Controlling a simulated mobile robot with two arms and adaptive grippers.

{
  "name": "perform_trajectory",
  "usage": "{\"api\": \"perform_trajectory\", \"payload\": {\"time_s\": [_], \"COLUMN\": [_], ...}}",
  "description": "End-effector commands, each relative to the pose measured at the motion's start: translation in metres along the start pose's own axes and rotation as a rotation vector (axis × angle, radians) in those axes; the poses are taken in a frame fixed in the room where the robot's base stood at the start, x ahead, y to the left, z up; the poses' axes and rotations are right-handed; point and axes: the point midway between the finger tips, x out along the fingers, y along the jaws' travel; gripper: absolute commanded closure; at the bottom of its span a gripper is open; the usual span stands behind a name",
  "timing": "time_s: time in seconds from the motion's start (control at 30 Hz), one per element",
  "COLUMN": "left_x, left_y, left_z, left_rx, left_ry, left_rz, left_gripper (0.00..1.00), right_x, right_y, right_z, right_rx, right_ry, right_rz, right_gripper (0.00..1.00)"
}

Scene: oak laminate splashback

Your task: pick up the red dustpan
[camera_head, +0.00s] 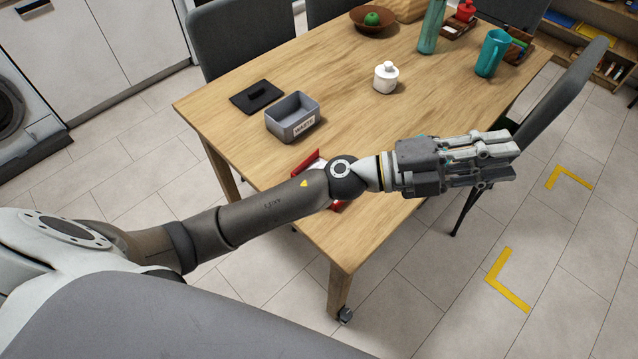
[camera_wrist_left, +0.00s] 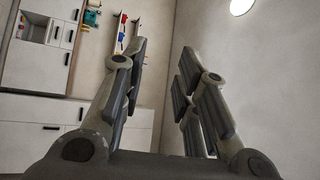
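The red dustpan (camera_head: 309,161) lies near the front edge of the wooden table (camera_head: 230,95). My left forearm crosses over it in the head view, so only red parts on both sides of the arm show. My left gripper (camera_head: 508,159) is past the dustpan to the right, over the table's right edge, and does not touch it. In the left wrist view the fingers of this gripper (camera_wrist_left: 163,55) stand apart with nothing between them. The wrist view shows walls and cabinets, not the dustpan. My right gripper is not in view.
A grey labelled bin (camera_head: 283,128), a black lid-like piece (camera_head: 257,96) and a white jar (camera_head: 386,78) stand on the table. A teal pitcher (camera_head: 491,55), teal bottle (camera_head: 431,30) and brown bowl (camera_head: 361,22) are farther back. A dark chair (camera_head: 565,95) stands at the right.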

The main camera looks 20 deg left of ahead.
Motion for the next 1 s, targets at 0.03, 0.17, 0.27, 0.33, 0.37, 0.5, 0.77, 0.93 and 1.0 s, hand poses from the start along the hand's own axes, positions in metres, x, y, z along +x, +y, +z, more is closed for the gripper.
{"api": "perform_trajectory", "payload": {"time_s": [0.03, 0.17, 0.27, 0.33, 0.37, 0.5, 0.77, 0.93, 1.0], "left_x": [0.004, -0.005, -0.030, -0.055, -0.068, -0.136, -0.230, -0.249, -0.253], "left_y": [0.013, 0.062, 0.101, 0.125, 0.133, 0.151, 0.118, 0.114, 0.124], "left_z": [-0.012, -0.033, -0.028, -0.013, -0.004, 0.052, 0.134, 0.147, 0.149], "left_rx": [0.071, 0.235, 0.347, 0.417, 0.446, 0.550, 0.614, 0.611, 0.607], "left_ry": [0.091, 0.309, 0.436, 0.501, 0.520, 0.556, 0.459, 0.429, 0.429], "left_rz": [0.082, 0.345, 0.583, 0.768, 0.850, 1.249, 1.768, 1.859, 1.863], "left_gripper": [0.71, 0.71, 0.71, 0.71, 0.71, 0.71, 0.71, 0.71, 0.71], "right_x": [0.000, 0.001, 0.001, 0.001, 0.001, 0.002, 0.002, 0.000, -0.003], "right_y": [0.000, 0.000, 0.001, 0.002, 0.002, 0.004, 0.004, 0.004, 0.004], "right_z": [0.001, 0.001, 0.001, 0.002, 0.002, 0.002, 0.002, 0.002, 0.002], "right_rx": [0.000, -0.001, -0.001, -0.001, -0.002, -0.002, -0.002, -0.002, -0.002], "right_ry": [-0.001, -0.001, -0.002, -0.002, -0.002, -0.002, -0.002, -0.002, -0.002], "right_rz": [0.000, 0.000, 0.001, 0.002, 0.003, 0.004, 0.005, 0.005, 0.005], "right_gripper": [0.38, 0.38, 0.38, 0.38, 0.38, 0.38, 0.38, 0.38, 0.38]}}
